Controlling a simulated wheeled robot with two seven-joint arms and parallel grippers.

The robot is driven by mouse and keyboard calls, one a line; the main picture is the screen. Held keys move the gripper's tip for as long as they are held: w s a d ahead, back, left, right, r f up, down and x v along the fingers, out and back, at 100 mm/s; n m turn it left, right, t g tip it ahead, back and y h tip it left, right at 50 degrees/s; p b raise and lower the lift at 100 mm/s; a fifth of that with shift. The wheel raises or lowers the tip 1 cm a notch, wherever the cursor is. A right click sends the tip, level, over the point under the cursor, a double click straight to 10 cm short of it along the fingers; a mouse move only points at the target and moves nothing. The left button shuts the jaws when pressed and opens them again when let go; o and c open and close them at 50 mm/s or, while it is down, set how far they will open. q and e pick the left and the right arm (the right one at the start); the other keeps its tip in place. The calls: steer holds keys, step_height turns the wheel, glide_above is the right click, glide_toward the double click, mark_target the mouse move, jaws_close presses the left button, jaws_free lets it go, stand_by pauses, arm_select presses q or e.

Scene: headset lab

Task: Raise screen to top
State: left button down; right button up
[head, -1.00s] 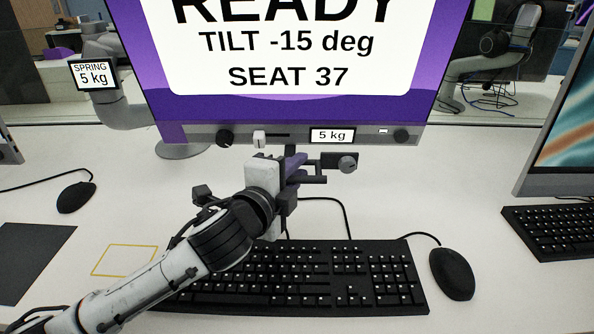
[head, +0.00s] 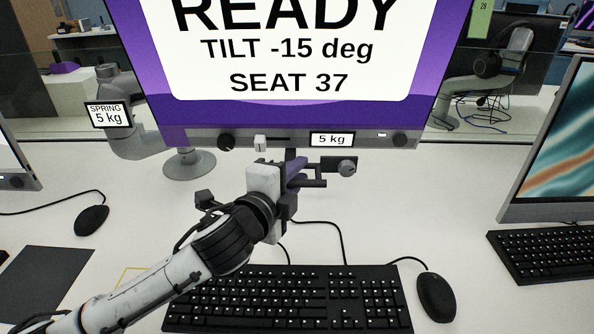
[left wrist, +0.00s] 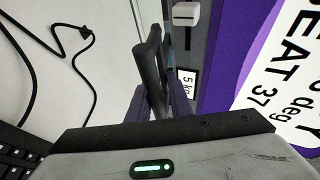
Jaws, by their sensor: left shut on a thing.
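The screen (head: 290,50) is a large purple-framed monitor reading "READY", "TILT -15 deg" and "SEAT 37". Its top is out of view. Its grey lower bezel (head: 370,139) carries knobs, a white slider and a "5 kg" label. My left gripper (head: 298,176) is just under the bezel's middle, shut on a dark handle below the screen. The dark handle (left wrist: 150,70) runs between the fingers in the left wrist view, beside the bezel. The grey support arm (head: 125,90) at the left bears a "SPRING 5 kg" sign (head: 108,116). My right gripper is not seen.
A black keyboard (head: 290,300) lies below my left arm, with a mouse (head: 436,297) to its right. Another mouse (head: 91,220) and a dark mat (head: 45,285) lie at left. A neighbouring monitor (head: 565,150) stands at right.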

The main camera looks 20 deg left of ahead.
arm_select(q)
steer(key=c, duration=1.8)
jaws_free()
steer(key=shift+o, duration=0.2)
steer(key=v, duration=1)
steer(key=shift+s, duration=0.15)
